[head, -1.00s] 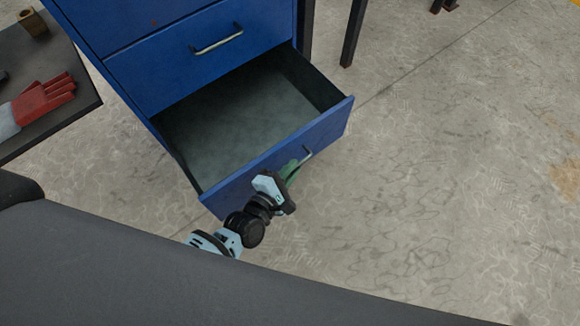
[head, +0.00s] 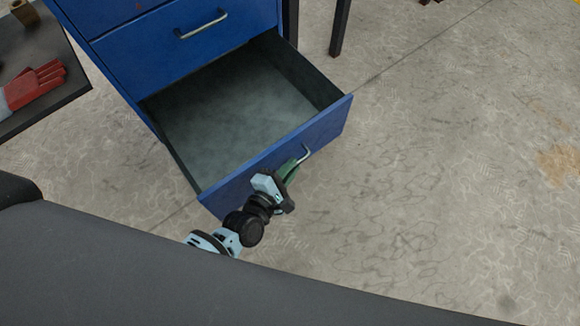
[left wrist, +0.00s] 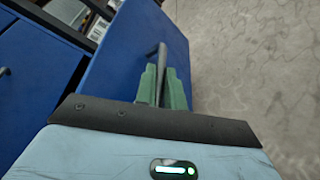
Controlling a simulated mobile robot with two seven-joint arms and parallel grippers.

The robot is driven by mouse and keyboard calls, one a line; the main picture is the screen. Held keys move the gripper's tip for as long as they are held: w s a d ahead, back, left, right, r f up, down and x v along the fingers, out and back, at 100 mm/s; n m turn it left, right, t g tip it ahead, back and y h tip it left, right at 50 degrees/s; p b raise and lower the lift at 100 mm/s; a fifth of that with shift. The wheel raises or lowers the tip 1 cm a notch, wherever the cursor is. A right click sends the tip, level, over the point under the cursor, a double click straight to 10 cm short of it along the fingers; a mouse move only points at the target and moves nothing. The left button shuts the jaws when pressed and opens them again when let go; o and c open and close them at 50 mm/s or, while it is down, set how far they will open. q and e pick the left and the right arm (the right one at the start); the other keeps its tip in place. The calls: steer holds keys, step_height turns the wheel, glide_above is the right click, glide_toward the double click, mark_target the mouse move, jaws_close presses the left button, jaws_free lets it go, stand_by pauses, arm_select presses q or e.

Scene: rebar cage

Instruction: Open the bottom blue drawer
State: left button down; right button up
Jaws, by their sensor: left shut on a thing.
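The bottom blue drawer (head: 325,122) is pulled well out of the blue cabinet (head: 130,60) in the head view. Its grey inside (head: 235,105) shows and looks empty. My left gripper (head: 293,166) is at the front of the drawer, its green fingers shut on the drawer's metal handle (head: 306,152). In the left wrist view, the fingers (left wrist: 162,85) close around the handle (left wrist: 161,60) in front of the blue drawer front (left wrist: 125,55). My right gripper is not in view.
The closed drawer above has its own handle (head: 202,25). A dark table (head: 60,95) at the left holds red gloves (head: 38,84). Bare concrete floor (head: 440,150) lies open to the right. Dark legs stand behind the cabinet.

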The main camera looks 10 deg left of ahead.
arm_select(q)
steer(key=c, duration=1.5)
jaws_free()
steer(key=shift+c, duration=0.2)
steer(key=shift+o, duration=0.2)
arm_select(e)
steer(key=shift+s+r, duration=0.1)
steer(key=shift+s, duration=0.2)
arm_select(q)
steer(key=shift+s, duration=0.1)
steer(key=p+v, duration=0.2)
steer(key=v, duration=0.5)
steer(key=shift+s+a, duration=0.15)
steer(key=shift+s, duration=0.15)
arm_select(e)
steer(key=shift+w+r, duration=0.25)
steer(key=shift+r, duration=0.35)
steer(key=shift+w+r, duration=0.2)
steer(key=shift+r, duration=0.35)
arm_select(q)
steer(key=shift+r, duration=0.15)
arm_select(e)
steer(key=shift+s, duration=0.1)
